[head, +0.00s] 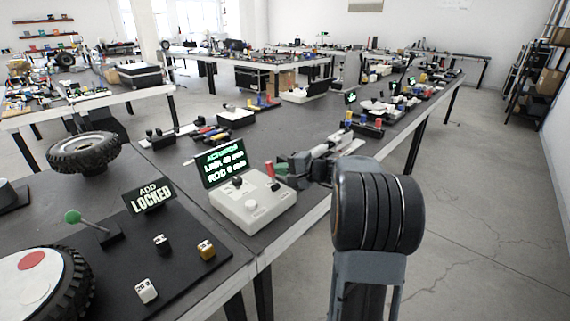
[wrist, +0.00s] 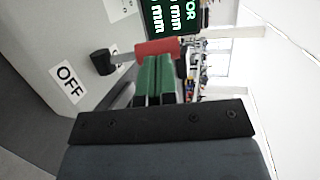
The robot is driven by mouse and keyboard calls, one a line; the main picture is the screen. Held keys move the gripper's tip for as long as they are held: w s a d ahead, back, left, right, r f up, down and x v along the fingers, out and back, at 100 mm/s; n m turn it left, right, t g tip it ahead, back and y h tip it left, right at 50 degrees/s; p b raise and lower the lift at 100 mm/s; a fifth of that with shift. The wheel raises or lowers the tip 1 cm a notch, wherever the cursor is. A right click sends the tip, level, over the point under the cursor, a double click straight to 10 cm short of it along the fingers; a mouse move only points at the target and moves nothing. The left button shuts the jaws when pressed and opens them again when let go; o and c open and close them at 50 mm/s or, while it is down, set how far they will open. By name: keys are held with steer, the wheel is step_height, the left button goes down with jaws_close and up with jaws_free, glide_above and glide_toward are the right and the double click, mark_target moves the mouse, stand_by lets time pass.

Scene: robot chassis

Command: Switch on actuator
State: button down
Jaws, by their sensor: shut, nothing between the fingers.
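The actuator control box (head: 250,207) is a white sloped console on the dark table, with a lit screen (head: 223,162) showing green and white text. A switch lever with a red handle (head: 269,169) rises from its right side. In the wrist view the red handle (wrist: 160,48) joins a grey rod and a black base (wrist: 103,61), near an OFF label (wrist: 68,82). My gripper (head: 281,168) is at the right of the lever. In the wrist view its green fingers (wrist: 153,78) are together and empty, their tips close to the red handle; I cannot tell whether they touch.
Left of the box are an "ADD LOCKED" sign (head: 151,196), a green-knobbed lever (head: 73,216) and small blocks on a black board. Tools and a dark box (head: 236,118) lie behind. Wheels stand at the left. Open floor (head: 480,230) lies to the right.

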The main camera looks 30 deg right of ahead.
steer(key=shift+w+a+r+g+h+p, duration=0.15)
steer(key=shift+w+g+h+p, duration=0.25)
steer(key=shift+g+p, duration=0.4)
steer(key=shift+s+d, duration=0.2)
steer(key=shift+d, duration=0.05)
steer(key=v, duration=1.3)
steer(key=shift+s+f+p, duration=0.25)
steer(key=shift+s+p, duration=0.05)
steer(key=shift+p, duration=0.1)
steer(key=shift+d, duration=0.1)
